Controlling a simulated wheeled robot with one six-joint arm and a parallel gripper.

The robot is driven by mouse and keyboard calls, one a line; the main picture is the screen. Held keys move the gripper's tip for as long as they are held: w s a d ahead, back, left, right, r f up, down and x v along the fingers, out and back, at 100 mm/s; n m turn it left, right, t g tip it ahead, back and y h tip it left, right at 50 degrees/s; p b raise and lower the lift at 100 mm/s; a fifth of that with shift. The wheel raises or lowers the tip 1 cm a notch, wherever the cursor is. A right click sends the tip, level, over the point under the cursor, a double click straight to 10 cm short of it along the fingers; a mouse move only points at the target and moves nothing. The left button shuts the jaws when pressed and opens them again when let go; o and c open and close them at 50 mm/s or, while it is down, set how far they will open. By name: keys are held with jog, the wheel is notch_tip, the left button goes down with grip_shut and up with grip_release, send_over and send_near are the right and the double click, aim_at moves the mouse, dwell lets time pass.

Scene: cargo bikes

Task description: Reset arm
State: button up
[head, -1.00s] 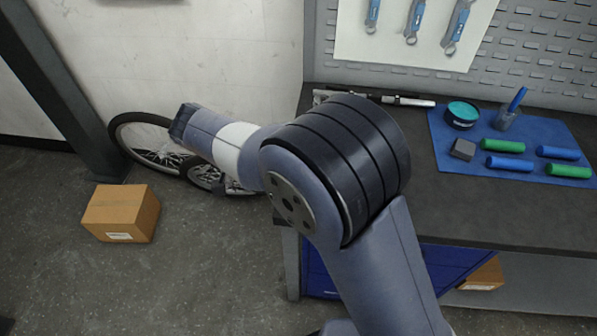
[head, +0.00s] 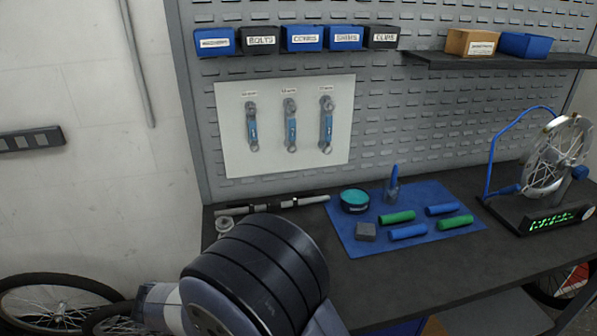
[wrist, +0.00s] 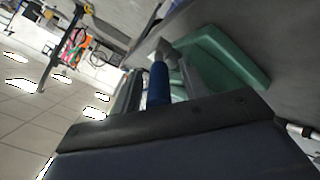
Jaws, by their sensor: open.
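My arm's large dark ribbed joint fills the lower middle of the head view, with a pale forearm pointing left, partly cut off by the bottom edge. My gripper is out of the head view. In the wrist view my gripper (wrist: 170,122) shows as a wide dark block across the lower part; its jaws are open and I see nothing held. Beyond it are a blue cylinder with a grey end (wrist: 158,78) and a teal shape (wrist: 222,57), which I cannot identify.
The workbench (head: 440,262) carries a blue mat (head: 348,238) with green and blue grips, a teal tin (head: 354,200) and a grey block (head: 366,232). A wheel stand (head: 545,215) is at right. Bins and wrenches hang on the pegboard. Bicycle wheels (head: 55,305) stand lower left.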

dwell(0.3)
jog(key=b+v, duration=0.1)
jog(key=v, duration=0.9)
jog(key=p+x, duration=0.1)
jog(key=x, duration=0.9)
jog(key=shift+d+r, duration=0.15)
jog(key=shift+r+y+p, duration=0.3)
jog(key=shift+p, duration=0.15)
jog(key=shift+d+r+y, duration=0.1)
jog(key=shift+d+y, duration=0.15)
jog(key=shift+y, duration=0.25)
